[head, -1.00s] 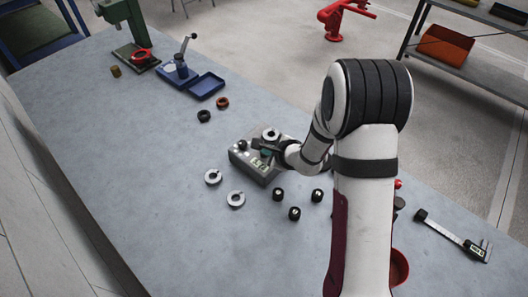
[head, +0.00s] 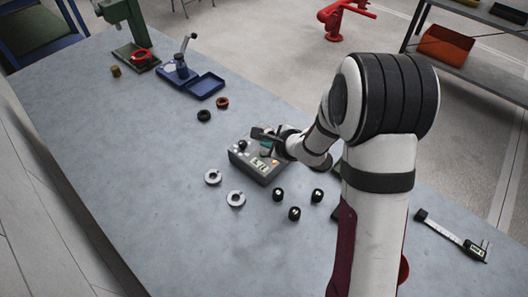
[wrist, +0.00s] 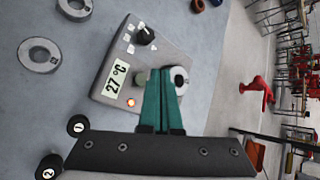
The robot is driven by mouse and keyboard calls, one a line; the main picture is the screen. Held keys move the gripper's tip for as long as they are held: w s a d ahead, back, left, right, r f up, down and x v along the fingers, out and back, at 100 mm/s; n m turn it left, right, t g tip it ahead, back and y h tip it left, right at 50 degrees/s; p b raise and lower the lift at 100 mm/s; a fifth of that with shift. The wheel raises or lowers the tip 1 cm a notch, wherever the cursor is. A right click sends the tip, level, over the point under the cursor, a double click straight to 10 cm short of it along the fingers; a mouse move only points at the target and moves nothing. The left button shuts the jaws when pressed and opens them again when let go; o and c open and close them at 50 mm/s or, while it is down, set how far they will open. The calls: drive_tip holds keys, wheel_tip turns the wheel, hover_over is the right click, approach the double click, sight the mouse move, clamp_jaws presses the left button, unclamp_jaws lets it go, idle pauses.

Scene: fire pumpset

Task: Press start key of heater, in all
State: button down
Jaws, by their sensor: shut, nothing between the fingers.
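The heater (head: 240,157) is a grey box on the bench. In the wrist view the heater (wrist: 175,45) shows a display (wrist: 117,78) reading 27 °C, a black knob (wrist: 146,36), a greenish round key (wrist: 141,78) and a glowing orange lamp (wrist: 131,102). A metal ring (wrist: 180,76) is at its other end, partly behind my fingers. My gripper (wrist: 160,71) has its teal fingers together, with nothing between them. In the head view my gripper (head: 265,150) is over the heater, beside the lit lamp (head: 275,161). Contact with the key cannot be told.
Two metal rings (head: 213,177) (head: 236,198) and several black numbered pieces (head: 294,213) lie close to the heater. A black ring (head: 204,116) and a brown ring (head: 222,103) lie beyond it. A caliper (head: 455,236) lies at right. The bench's left foreground is clear.

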wheel_tip(320, 180, up, 3)
drive_tip(key=shift+r, duration=0.15)
idle(0.8)
drive_tip(key=s+a+r+n+g+y, duration=0.2)
drive_tip(key=s+a+r+n, duration=0.3)
drive_tip(key=s, duration=0.3)
drive_tip(key=s+a+r+n+g+y, duration=0.2)
drive_tip(key=s+a+r+n, duration=0.1)
drive_tip(key=s+r+n, duration=0.4)
drive_tip(key=s+d+f+n+g+h, duration=0.1)
drive_tip(key=s+d+n+g+h, duration=0.1)
drive_tip(key=s+d, duration=0.3)
drive_tip(key=s+d+f+n+g+h, duration=0.2)
drive_tip(key=s+d+h, duration=0.2)
drive_tip(key=s, duration=1)
drive_tip(key=shift+s+d+f, duration=0.15)
drive_tip(key=shift+d+f, duration=0.05)
drive_tip(key=shift+d, duration=0.6)
